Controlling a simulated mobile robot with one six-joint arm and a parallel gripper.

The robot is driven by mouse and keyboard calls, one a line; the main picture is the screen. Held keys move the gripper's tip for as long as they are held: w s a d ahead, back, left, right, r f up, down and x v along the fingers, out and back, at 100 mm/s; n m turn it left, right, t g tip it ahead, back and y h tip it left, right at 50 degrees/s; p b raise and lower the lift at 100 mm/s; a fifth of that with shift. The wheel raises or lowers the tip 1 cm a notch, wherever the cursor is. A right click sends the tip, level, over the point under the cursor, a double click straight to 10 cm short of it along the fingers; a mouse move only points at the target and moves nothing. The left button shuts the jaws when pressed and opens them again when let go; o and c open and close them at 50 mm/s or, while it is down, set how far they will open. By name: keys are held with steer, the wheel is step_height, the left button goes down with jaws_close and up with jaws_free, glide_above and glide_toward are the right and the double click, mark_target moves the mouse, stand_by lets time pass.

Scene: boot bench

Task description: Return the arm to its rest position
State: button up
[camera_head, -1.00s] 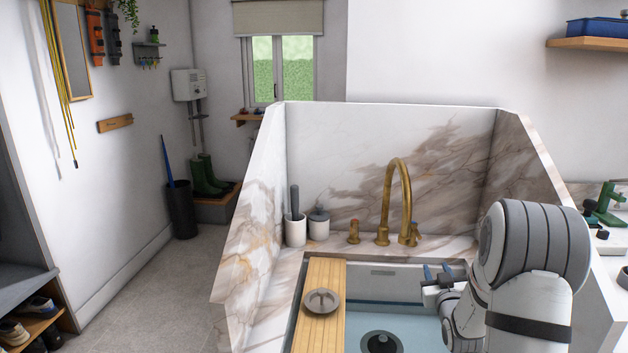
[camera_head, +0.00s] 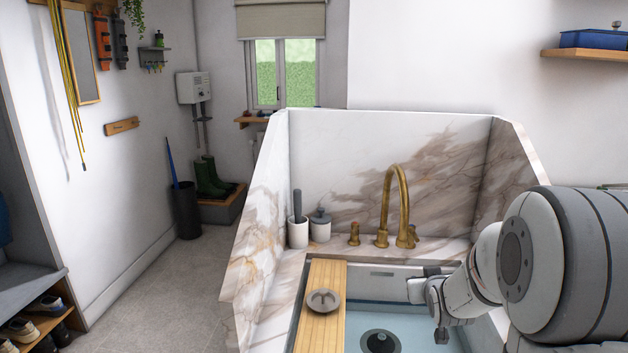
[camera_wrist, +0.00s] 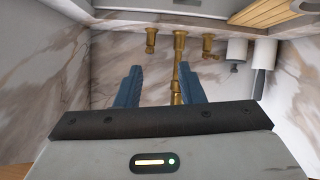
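My gripper (camera_wrist: 161,70) shows in the wrist view as two blue fingers set apart with nothing held between them. The brass faucet (camera_wrist: 178,75) stands in the background behind that gap. In the head view my arm comes in from the right and bends down over the sink basin (camera_head: 370,318). My gripper's fingers are mostly hidden by my wrist in that view. The brass faucet also shows there (camera_head: 402,205), behind and left of my arm.
A marble splashback (camera_head: 330,150) encloses the sink. Floor at left (camera_head: 170,290) is clear.

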steer(key=s+a+r+g+p, duration=0.1)
steer(key=s+a+r+g, duration=0.1)
steer(key=s, duration=0.7)
steer(key=s+a+r+g+y+p, duration=0.1)
steer(key=s+a+g, duration=0.3)
steer(key=s, duration=0.6)
steer(key=s+a+r+g+y+p, duration=0.1)
steer(key=s+a+r+g+p, duration=0.1)
steer(key=s, duration=0.8)
steer(key=a+r+g, duration=0.1)
steer(key=a+r, duration=0.1)
steer(key=a, duration=0.1)
steer(key=shift+s+a+g+p, duration=0.25)
steer(key=shift+g+p, duration=0.1)
steer(key=shift+g, duration=0.05)
steer(key=shift+r, duration=0.15)
